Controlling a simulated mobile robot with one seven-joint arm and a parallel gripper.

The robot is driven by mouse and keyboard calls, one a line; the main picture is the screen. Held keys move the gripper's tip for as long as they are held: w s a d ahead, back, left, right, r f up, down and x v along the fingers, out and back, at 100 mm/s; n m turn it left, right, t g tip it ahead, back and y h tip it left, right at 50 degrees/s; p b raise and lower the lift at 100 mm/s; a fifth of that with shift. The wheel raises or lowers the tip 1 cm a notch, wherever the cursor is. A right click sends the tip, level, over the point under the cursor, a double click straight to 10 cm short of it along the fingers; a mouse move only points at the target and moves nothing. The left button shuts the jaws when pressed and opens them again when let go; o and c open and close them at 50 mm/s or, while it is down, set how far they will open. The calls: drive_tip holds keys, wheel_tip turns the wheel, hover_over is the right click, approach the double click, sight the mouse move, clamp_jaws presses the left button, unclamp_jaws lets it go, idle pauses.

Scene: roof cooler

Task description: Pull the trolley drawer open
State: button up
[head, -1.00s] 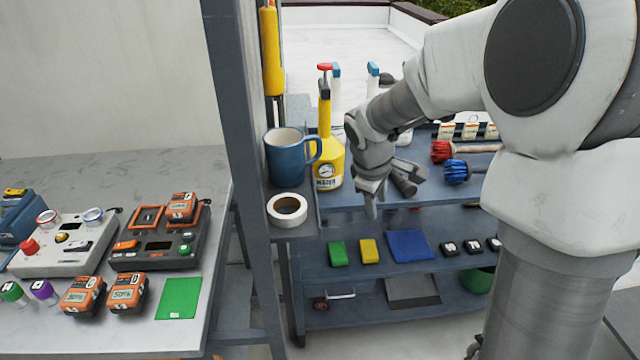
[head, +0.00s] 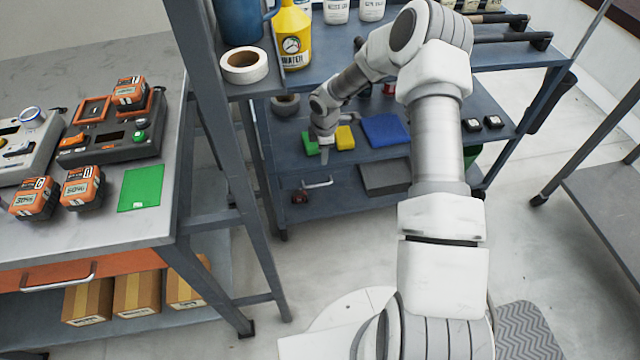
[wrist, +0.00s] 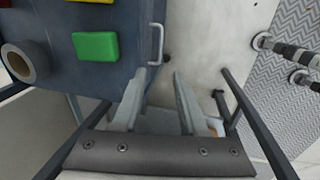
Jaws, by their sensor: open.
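The blue-grey trolley (head: 350,165) stands beyond my arm. The drawer front is hard to make out; its pale bar handle (head: 317,183) shows below the middle shelf's front edge. My gripper (head: 325,155) points down in front of the green block, above the handle in the head view. In the wrist view my gripper (wrist: 158,76) is open and empty. The handle (wrist: 157,45) lies just beyond the fingertips, in line with the gap and apart from the fingers. The drawer's inside is hidden.
A green block (head: 309,144), yellow block (head: 345,138) and blue pad (head: 386,130) lie on the middle shelf. A tape roll (wrist: 25,62) shows left in the wrist view. A grey workbench (head: 150,215) with an orange drawer stands left. Floor before the trolley is clear.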

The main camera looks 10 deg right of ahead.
drive_tip(key=f, duration=0.2)
drive_tip(key=b, duration=0.5)
approach(320, 181)
drive_tip(key=f, duration=0.1)
drive_tip(key=s+f, duration=0.1)
drive_tip(key=f, duration=0.3)
drive_tip(key=shift+s+a, duration=0.3)
drive_tip(key=shift+s, duration=0.05)
clamp_jaws()
idle(0.6)
